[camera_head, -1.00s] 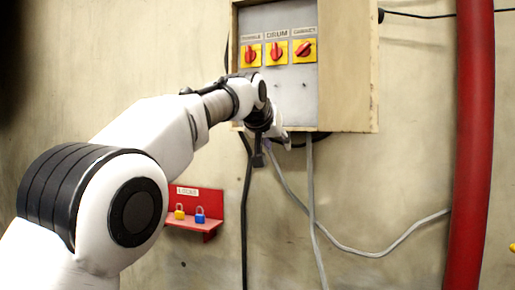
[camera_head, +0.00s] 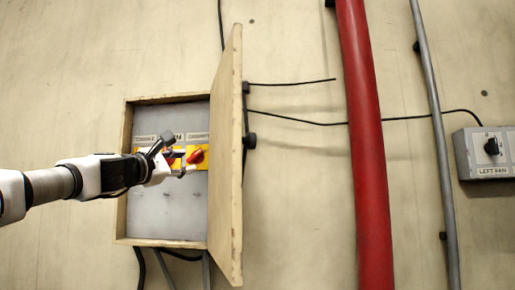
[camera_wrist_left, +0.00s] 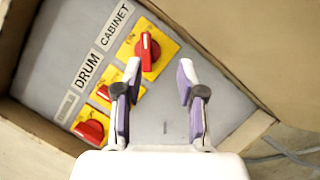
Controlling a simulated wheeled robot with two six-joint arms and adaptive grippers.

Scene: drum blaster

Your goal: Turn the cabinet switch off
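The cabinet switch (camera_head: 196,156) is the rightmost red knob on a yellow plate inside the open wall box (camera_head: 230,215). My left gripper (camera_head: 172,162) is in front of the panel, partly covering the other switches. In the wrist view its purple-padded fingers (camera_wrist_left: 160,72) are apart with nothing between them. The drum switch (camera_wrist_left: 104,92) is partly behind the left finger. My right gripper is not in view.
Another red switch (camera_wrist_left: 90,131) sits at the lower left of the wrist view. The box's door (camera_head: 229,160) stands open along its right side. A red pipe (camera_head: 365,150), a grey pipe (camera_head: 436,150) and a LEFT FAN switch box (camera_head: 485,153) are farther right.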

